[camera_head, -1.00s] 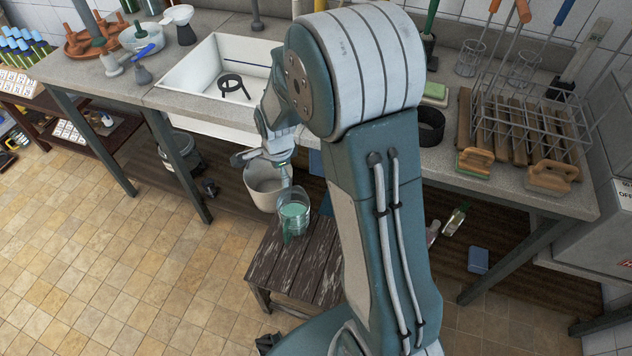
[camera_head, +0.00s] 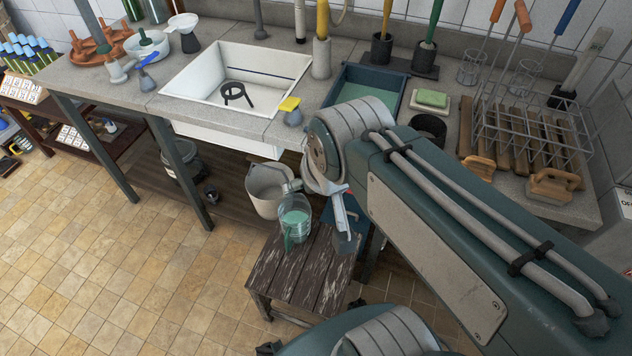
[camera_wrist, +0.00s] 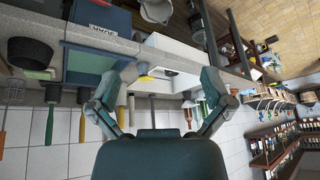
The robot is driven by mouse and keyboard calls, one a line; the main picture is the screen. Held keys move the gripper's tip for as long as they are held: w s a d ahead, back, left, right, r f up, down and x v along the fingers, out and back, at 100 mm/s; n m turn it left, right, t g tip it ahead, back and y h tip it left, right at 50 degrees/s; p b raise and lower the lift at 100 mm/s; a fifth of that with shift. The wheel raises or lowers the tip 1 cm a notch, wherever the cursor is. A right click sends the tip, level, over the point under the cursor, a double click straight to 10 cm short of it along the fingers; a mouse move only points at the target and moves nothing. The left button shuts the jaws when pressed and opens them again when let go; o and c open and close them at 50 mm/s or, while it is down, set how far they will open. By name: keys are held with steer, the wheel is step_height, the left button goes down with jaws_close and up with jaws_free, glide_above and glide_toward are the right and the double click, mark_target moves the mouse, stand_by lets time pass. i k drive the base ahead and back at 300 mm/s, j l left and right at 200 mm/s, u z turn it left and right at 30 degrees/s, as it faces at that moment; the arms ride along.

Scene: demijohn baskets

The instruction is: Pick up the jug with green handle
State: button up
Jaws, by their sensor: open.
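The jug with green handle (camera_head: 296,214) stands upright on a dark, worn wooden stool (camera_head: 289,285) in the head view. It is clear, with greenish contents, and its green handle is on the near side. My gripper (camera_head: 322,212) is just above and to the right of the jug, partly overlapping its surroundings; I cannot tell its exact height over it. In the wrist view my gripper (camera_wrist: 170,76) has its two fingers spread wide with nothing between them. I cannot make out the jug in the wrist view.
A pale bucket (camera_head: 268,190) stands just behind the jug, under the bench edge. The bench holds a white sink (camera_head: 205,62), a blue tray (camera_head: 378,82) and a wire rack (camera_head: 535,125). A bench leg (camera_head: 190,175) stands to the left. The tiled floor left of the stool is clear.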

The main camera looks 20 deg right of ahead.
mark_target(294, 212)
steer(key=k+l+u, duration=0.1)
steer(key=l+u, duration=0.3)
steer(key=k+l+u, duration=0.1)
steer(key=u, duration=0.25)
